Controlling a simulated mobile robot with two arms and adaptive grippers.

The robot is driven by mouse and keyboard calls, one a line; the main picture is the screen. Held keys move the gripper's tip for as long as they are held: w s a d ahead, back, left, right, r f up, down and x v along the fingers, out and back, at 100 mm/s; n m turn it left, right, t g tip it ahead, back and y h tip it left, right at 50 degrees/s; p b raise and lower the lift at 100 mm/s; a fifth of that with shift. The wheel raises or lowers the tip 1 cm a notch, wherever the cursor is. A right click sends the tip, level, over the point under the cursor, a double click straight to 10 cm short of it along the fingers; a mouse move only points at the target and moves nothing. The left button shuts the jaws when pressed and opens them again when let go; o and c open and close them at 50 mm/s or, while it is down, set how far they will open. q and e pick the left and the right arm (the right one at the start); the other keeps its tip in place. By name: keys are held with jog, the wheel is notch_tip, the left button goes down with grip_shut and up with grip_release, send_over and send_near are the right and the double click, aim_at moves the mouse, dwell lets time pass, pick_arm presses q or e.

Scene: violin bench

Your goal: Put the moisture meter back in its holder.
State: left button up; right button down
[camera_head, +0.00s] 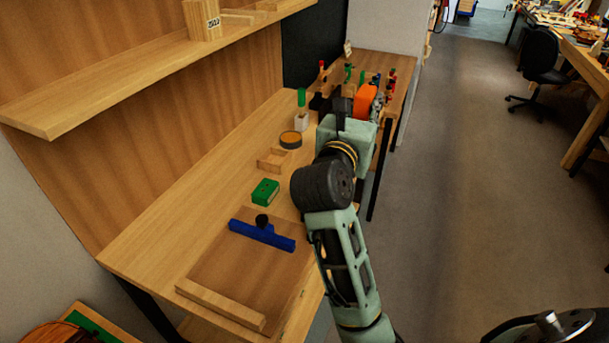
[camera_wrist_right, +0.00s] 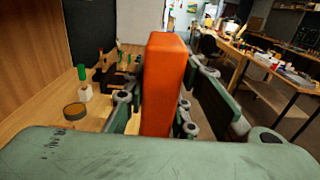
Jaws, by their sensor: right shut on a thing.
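An orange block-shaped thing, which I take to be the moisture meter (camera_head: 365,100), is in my right gripper (camera_head: 372,107) above the far part of the bench. In the right wrist view the orange body (camera_wrist_right: 162,85) stands upright between the fingers of the right gripper (camera_wrist_right: 160,98), which is shut on it. The fingers hide parts of its sides. I cannot tell for certain which thing is its holder; a small light wooden holder-like piece (camera_head: 273,160) sits empty on the bench. My left gripper is not in view.
The bench (camera_head: 165,215) bears a blue tool (camera_head: 262,235), a green box (camera_head: 265,192), a round tin (camera_head: 290,140) and a white block with a green top (camera_head: 301,120). Several small tools stand at its far end. A shelf (camera_head: 130,80) overhangs the left side. Open floor lies right.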

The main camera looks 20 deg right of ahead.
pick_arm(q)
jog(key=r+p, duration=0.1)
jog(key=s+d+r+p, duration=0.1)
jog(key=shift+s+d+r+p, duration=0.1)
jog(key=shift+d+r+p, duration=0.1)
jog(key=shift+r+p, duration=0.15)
pick_arm(e)
jog(key=w+a+f, duration=0.6)
jog(key=w+f, duration=0.1)
jog(key=f, duration=0.3)
jog(key=shift+w+a, duration=0.15)
